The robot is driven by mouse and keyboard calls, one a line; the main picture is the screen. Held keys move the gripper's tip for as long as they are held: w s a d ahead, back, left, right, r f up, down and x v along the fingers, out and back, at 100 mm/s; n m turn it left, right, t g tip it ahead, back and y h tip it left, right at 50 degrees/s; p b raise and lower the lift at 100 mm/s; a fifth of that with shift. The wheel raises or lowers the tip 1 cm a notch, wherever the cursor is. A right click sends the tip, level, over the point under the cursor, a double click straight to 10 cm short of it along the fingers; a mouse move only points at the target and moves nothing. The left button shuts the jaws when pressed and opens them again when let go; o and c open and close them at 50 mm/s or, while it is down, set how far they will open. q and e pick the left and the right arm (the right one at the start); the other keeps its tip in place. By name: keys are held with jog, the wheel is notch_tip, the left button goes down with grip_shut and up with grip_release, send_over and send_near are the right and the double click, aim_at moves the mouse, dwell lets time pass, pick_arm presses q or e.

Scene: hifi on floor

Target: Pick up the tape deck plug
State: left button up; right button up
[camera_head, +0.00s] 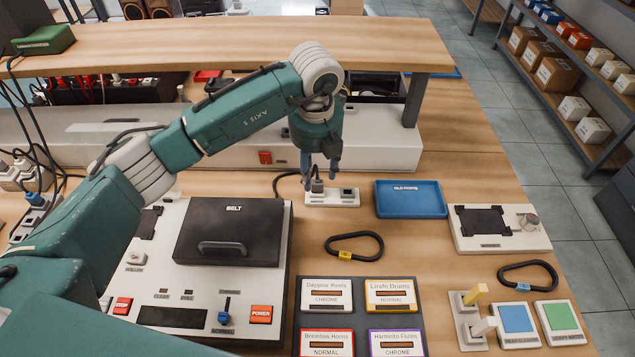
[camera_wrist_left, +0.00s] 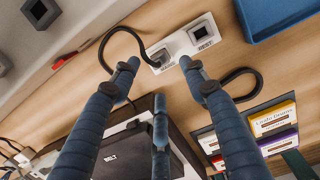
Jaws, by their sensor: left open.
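A grey plug (camera_head: 317,185) with a black cord sits in the left part of a small white socket block (camera_head: 345,198) on the table. The block's right opening is empty. The cord curves left toward the tape deck (camera_head: 228,232), which has a dark lid marked "BELT". In the left wrist view the plug (camera_wrist_left: 160,58) lies between the fingertips, on the white block marked "REST" (camera_wrist_left: 205,33). My left gripper (camera_head: 321,170) points down just above the plug, partly covering it. Its blue fingers (camera_wrist_left: 160,75) are spread and hold nothing. I cannot tell whether a finger touches the plug. My right gripper is not in view.
A blue tray (camera_head: 411,199) stands close right of the block. A raised wooden shelf (camera_head: 220,45) and a long white unit (camera_head: 385,140) lie behind. Black loops (camera_head: 354,246) and a tape rack (camera_head: 361,317) lie in front. Bare table lies between block and loop.

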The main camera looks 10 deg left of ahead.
aim_at(317, 181)
pick_arm(q)
jog(key=f+p, duration=0.1)
jog(key=f, duration=0.1)
jog(key=w+f+p, duration=0.1)
jog(key=f, duration=0.2)
jog(key=shift+w, duration=0.1)
jog(key=shift+w+f, duration=0.1)
jog(key=shift+f, duration=0.25)
jog(key=shift+c, duration=0.6)
grip_shut()
